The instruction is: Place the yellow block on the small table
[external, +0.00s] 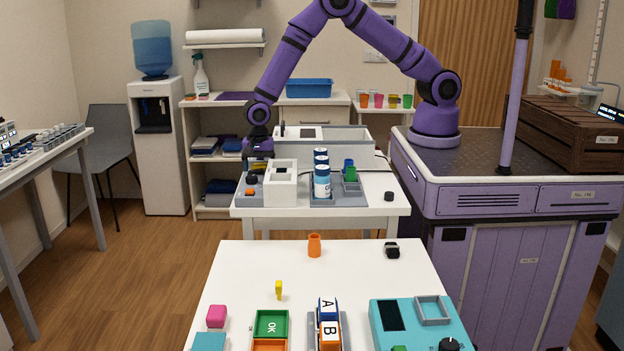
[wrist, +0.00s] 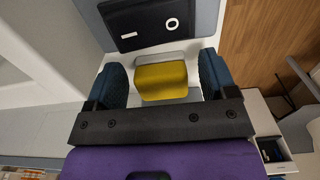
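A yellow block (wrist: 162,82) is in the middle of the wrist view, between the two dark blue fingers of my gripper (wrist: 163,84). A gap shows on each side of the block, so the gripper is open around it, not touching. In the external view my gripper (external: 258,150) points down over the left part of the farther white table (external: 300,226); I cannot make out the block there. I cannot tell which table is the small one.
A white box (external: 281,188), blue-and-white bottles (external: 322,182) and a grey tray crowd the farther table. An orange vase-like piece (external: 314,245), a pink cube (external: 216,316) and a teal device (external: 420,335) are on the nearer table. A black panel (wrist: 148,22) lies beyond the block.

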